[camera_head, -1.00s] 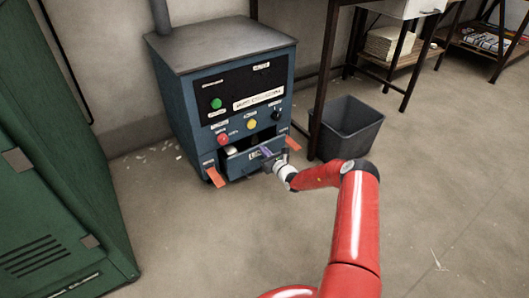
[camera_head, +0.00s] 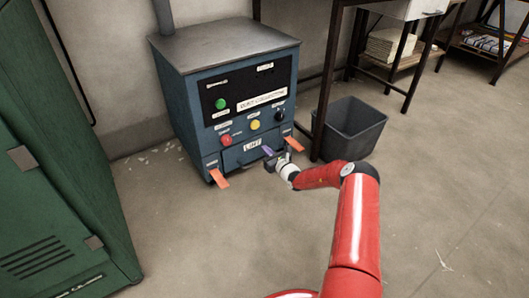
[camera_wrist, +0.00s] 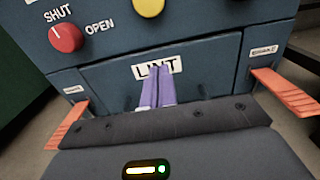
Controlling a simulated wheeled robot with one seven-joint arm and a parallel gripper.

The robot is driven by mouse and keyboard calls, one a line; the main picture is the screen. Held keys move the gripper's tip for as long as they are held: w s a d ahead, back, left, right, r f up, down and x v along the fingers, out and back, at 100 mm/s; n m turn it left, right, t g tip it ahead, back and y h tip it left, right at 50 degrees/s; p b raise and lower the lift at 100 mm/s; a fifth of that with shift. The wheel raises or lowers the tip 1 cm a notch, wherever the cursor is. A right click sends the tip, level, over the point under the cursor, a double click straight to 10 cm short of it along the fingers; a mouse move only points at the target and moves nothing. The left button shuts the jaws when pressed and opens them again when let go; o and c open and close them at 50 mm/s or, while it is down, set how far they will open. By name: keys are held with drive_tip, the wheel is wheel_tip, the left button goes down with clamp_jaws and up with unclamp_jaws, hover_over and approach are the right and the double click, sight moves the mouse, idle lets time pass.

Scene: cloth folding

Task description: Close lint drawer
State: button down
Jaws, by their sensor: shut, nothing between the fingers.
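The lint drawer (camera_head: 247,152) is at the bottom of the blue dust-collector cabinet (camera_head: 178,112). In the head view its front looks flush with the cabinet. The wrist view shows the drawer front (camera_wrist: 112,88) with its "LINT" label straight ahead, and no gap shows at its edges. My gripper (camera_head: 267,151) is at the right part of the drawer front. Its purple fingers (camera_wrist: 157,90) are shut together and empty, with the tips at the label's lower edge, touching or very close to the front.
Orange tabs stick out at the cabinet's lower left (camera_head: 219,178) and lower right (camera_head: 293,144). A red knob (camera_wrist: 66,38) and a yellow button (camera_wrist: 148,6) sit above the drawer. A grey bin (camera_head: 350,135) stands to the right. A green cabinet (camera_head: 50,150) is at left. The floor in front is clear.

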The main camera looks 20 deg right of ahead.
drive_tip(key=p+v, duration=0.2)
drive_tip(key=v, duration=0.9)
drive_tip(key=s+a+r+n+g+y+p, duration=0.1)
drive_tip(key=a+r+n+g+y, duration=0.2)
drive_tip(key=a+r+n, duration=0.3)
drive_tip(key=s+a+r+n+g+y+p, duration=0.15)
drive_tip(key=a+r+n+y, duration=0.3)
drive_tip(key=r, duration=0.45)
drive_tip(key=s+a+r+n+g+h+p, duration=0.1)
drive_tip(key=s+a+r+n+g, duration=0.8)
drive_tip(key=r, duration=0.3)
drive_tip(key=s+a+r+n+g+h+p, duration=0.1)
drive_tip(key=s+r+n+h, duration=0.3)
drive_tip(key=s, duration=0.4)
drive_tip(key=s+r+n+g+h+p, duration=0.1)
drive_tip(key=s+r+n+h+p, duration=0.1)
drive_tip(key=s+r+n, duration=0.35)
drive_tip(key=s+d+r+n+t+h+p, duration=0.1)
drive_tip(key=s+d+r+t+h, duration=0.1)
drive_tip(key=s, duration=0.7)
drive_tip(key=s+d+r+n+t+h+p, duration=0.1)
drive_tip(key=s+d+r+n+t+h, duration=0.1)
drive_tip(key=s+d+r+h, duration=0.2)
drive_tip(key=s+d+r, duration=0.1)
drive_tip(key=s+r, duration=0.2)
drive_tip(key=s, duration=0.2)
drive_tip(key=shift+r, duration=0.3)
